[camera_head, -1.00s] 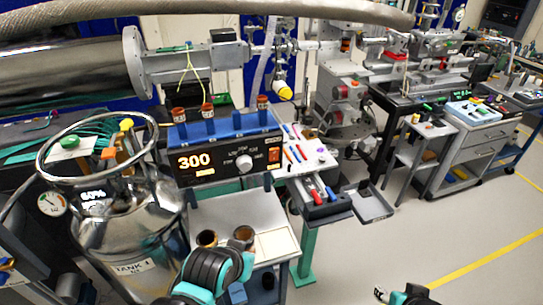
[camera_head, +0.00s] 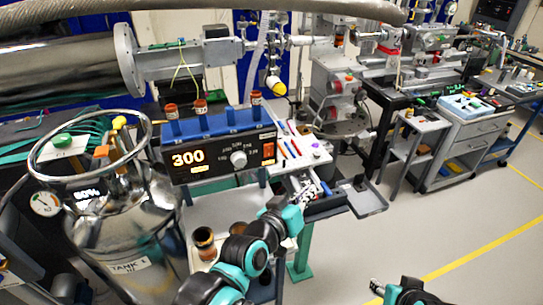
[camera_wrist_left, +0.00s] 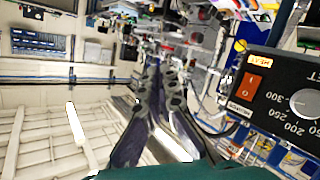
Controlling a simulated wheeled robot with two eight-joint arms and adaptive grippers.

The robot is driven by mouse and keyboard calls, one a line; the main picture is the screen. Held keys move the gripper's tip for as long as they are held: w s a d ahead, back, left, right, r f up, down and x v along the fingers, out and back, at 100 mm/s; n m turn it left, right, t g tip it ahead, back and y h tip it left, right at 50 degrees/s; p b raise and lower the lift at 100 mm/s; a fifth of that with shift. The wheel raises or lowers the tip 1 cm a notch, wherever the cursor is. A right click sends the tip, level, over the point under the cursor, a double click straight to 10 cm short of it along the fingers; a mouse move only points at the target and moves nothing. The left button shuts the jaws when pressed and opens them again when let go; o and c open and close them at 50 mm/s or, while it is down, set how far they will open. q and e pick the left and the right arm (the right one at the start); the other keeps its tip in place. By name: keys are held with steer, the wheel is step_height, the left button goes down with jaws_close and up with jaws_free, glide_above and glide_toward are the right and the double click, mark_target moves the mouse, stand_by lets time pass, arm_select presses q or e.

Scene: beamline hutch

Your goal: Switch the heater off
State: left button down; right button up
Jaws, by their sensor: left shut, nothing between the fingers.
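The heater (camera_head: 222,155) is a dark box with a blue top, lit "300" display, a round knob (camera_head: 238,159) and a lit orange-red rocker switch (camera_head: 269,151) at the right of its front. In the left wrist view the switch (camera_wrist_left: 249,84) and knob (camera_wrist_left: 302,102) show upside down at the right. My left gripper (camera_head: 301,187) is shut and empty, below and right of the switch in the head view, apart from it. In the wrist view its fingers (camera_wrist_left: 161,80) point past the heater's switch end.
Brown-capped vials (camera_head: 200,107) stand on the heater's top. A steel tank (camera_head: 125,225) stands at the left. An open drawer (camera_head: 325,205) with tools is beside my left gripper. A brown jar (camera_head: 205,243) stands on the bench below the heater. Open floor lies at right.

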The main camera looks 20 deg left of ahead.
mark_target(268, 148)
arm_select(q)
steer(key=w+d+r+n+t+y, duration=0.2)
steer(key=w+r+n+t+y, duration=0.2)
steer(key=r+n+t, duration=0.4)
steer(key=s+a+f+n+g+y, duration=0.4)
steer(key=f+n+y, duration=0.5)
steer(key=n, duration=0.6)
steer(key=a+g+y, duration=0.2)
steer(key=shift+a+f+y, duration=0.25)
steer(key=shift+f+y, duration=0.15)
steer(key=shift+w, duration=0.1)
steer(key=b+x, duration=0.2)
steer(key=x, duration=1.1)
steer(key=shift+w+a+f+b, duration=0.15)
steer(key=shift+a+b, duration=0.05)
steer(key=shift+b, duration=0.15)
steer(key=shift+w+a, duration=0.15)
steer(key=shift+w, duration=0.1)
